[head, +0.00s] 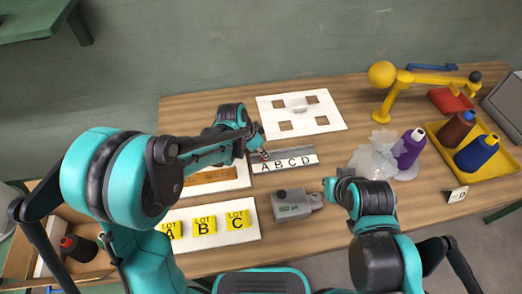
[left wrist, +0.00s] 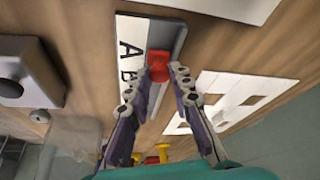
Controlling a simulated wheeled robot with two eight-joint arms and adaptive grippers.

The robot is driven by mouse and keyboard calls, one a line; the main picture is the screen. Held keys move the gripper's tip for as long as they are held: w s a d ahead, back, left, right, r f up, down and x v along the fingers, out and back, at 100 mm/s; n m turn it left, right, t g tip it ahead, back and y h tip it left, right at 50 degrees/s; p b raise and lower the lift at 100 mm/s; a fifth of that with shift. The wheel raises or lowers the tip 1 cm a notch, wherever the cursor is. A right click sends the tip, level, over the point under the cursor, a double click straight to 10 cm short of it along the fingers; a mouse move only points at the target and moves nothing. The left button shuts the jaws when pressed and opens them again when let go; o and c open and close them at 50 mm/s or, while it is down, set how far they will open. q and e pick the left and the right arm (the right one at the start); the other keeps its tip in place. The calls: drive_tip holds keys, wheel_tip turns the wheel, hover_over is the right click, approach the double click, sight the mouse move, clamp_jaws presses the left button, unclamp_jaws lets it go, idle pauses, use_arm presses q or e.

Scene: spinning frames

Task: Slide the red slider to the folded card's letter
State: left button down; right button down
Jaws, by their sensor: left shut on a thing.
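The letter rail (head: 284,160) is a grey channel with a white strip marked A B C D, mid-table. The red slider (left wrist: 160,68) sits in the channel near A and B in the left wrist view. My left gripper (head: 262,153) is at the rail's left end, its fingers (left wrist: 163,76) closed on the slider, which they largely hide in the head view. The small folded card (head: 457,194) reads D and stands at the right of the table. My right gripper (head: 331,187) is near the grey device, right of the rail; its finger opening is unclear.
A white board with square cutouts (head: 270,104) lies behind the rail. A grey device (head: 292,205) and yellow lot cards (head: 204,222) lie in front. Spools stand on a yellow tray (head: 492,178) at right, by a yellow lamp (head: 393,92). Crumpled clear plastic (head: 372,160) lies right of the rail.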

use_arm(q)
hover_over(302, 153)
drive_tip(key=shift+s, duration=0.1)
idle(0.4)
drive_tip(key=c, duration=1.3)
unclamp_jaws()
drive_tip(key=shift+d, duration=0.2)
drive_tip(key=shift+c, duration=0.2)
drive_tip(key=shift+a, duration=0.1)
drive_tip(key=shift+a+r, duration=0.1)
drive_tip(key=shift+r, duration=0.05)
drive_tip(key=v, duration=1.1)
drive_tip(key=shift+r, duration=0.3)
